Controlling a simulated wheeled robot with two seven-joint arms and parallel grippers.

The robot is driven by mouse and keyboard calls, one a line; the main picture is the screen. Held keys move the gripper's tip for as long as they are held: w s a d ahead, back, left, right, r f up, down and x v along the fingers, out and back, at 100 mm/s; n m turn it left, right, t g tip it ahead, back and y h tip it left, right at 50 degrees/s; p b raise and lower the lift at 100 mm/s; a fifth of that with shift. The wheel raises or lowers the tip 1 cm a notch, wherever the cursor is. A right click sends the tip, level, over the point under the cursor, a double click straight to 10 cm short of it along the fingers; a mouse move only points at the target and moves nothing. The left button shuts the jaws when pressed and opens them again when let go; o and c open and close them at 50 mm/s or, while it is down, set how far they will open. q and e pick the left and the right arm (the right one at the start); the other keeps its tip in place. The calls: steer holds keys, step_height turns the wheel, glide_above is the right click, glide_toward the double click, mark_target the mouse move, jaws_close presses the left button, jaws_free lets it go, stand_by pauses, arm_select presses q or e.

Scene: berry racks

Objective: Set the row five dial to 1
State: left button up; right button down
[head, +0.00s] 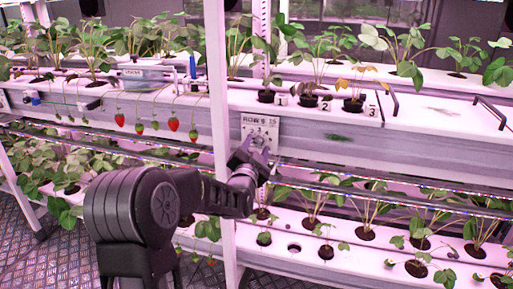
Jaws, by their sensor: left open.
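A pale dial plate (261,123) is fixed to the front of the rack's grey rail, just right of the white upright post. It carries small printed text and marks around a grey dial (258,139). The lettering is too small to read surely, and I cannot tell which number the dial points at. My left gripper (252,154) is open at the dial's lower edge, and its arm comes in from the lower left. The gripper covers the lower part of the plate. I cannot tell whether the fingers touch the dial. My right gripper is not in view.
The white upright post (219,100) stands close left of the gripper. Red strawberries (173,124) hang over the rail to the left. Potted plants marked 1, 2 and 3 stand on the upper shelf (430,115). A lower planted shelf (345,255) runs below my arm.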

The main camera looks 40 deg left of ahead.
arm_select(q)
steer(key=shift+s, duration=0.15)
steer(key=v, duration=0.7)
steer(key=shift+s+d, duration=0.2)
